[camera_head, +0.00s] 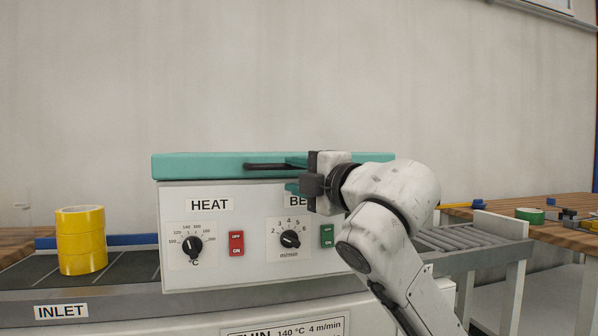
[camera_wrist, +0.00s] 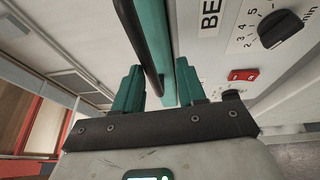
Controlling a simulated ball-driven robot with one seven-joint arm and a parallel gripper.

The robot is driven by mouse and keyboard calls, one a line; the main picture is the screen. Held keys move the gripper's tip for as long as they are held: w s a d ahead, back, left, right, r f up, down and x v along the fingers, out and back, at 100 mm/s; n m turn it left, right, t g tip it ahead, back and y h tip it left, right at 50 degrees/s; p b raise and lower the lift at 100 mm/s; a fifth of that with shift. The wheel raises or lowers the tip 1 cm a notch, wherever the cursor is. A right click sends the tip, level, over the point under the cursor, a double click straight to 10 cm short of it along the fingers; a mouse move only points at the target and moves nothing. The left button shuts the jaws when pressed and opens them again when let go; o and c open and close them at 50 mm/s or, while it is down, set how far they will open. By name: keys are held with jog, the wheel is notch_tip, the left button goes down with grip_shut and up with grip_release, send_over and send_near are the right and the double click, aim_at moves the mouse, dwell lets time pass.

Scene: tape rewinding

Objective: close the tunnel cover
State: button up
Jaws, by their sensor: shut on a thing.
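The teal tunnel cover (camera_head: 205,167) lies nearly level along the top of the white machine housing. I cannot tell whether a thin gap remains under it. A dark bar handle (camera_head: 268,166) runs along its front; it also shows in the wrist view (camera_wrist: 139,45). My gripper (camera_head: 293,175) is at the front of the cover, right of the handle's left end. Its teal fingers lie above and below the handle, and in the wrist view (camera_wrist: 158,90) they are on either side of it, shut on it. The contact itself is partly hidden.
The housing front (camera_head: 262,250) has a heat knob (camera_head: 193,246), a belt knob (camera_head: 290,239), and red (camera_head: 236,243) and green (camera_head: 327,236) switches. Yellow tape rolls (camera_head: 81,240) stand on the inlet belt at left. A roller conveyor (camera_head: 465,236) and wooden table (camera_head: 560,228) are at right.

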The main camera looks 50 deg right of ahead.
jog(key=shift+o, duration=0.6)
jog(key=shift+w+f, duration=0.15)
jog(key=shift+f, duration=0.05)
jog(key=shift+r, duration=0.1)
jog(key=shift+r, duration=0.1)
jog(key=b+v, duration=0.6)
jog(key=v, duration=0.4)
jog(key=shift+s+b, duration=0.3)
jog(key=shift+s, duration=0.1)
jog(key=shift+a, duration=0.15)
